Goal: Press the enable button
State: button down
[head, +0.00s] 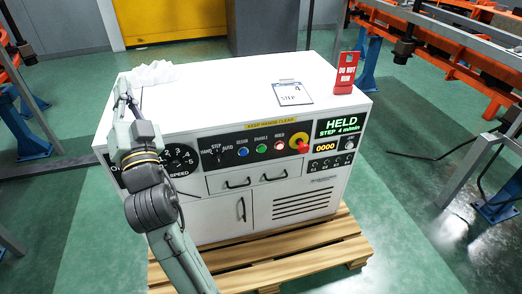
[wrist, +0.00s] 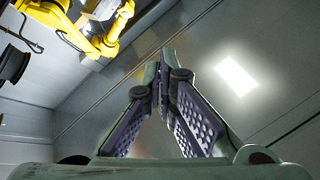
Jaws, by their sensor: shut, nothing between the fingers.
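The green enable button (head: 261,149) is on the front panel of the white cabinet (head: 222,185), under its "ENABLE" label. The enable button does not show in the wrist view.
A red emergency stop (head: 302,146) on a yellow ring sticks out right of the buttons. The display (head: 341,126) reads "HELD, STEP 4 m/min". A clipboard (head: 292,92) and a red "DO NOT RUN" sign (head: 347,73) are on top.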

jog(key=w+d+f+m+h, duration=0.5)
jog(key=w+d+f+h, duration=0.15)
jog(key=f, duration=0.35)
jog(key=m+g+h, duration=0.4)
jog(key=m+h, duration=0.3)
jog(key=h, duration=0.1)
send_near(262, 149)
jog(key=s+a+r, duration=0.1)
jog(key=a+r, duration=0.2)
jog(key=r, duration=0.4)
jog(key=s+d+f+m+g+h, duration=0.1)
jog(key=d+f+m+g+h, duration=0.1)
jog(key=d+f, duration=0.5)
jog(key=shift+s+d+f+m+g+h, duration=0.3)
jog(key=shift+s+d+m+h, duration=0.1)
jog(key=shift+d+m+h, duration=0.65)
jog(key=shift+d+n+y, duration=0.1)
jog(key=shift+n+y, duration=0.15)
jog(key=shift+y, duration=0.05)
jog(key=w+a, duration=0.3)
jog(key=w, duration=0.5)
jog(key=shift+w+b, duration=0.15)
jog(key=shift+b, duration=0.2)
jog(key=shift+r, duration=0.1)
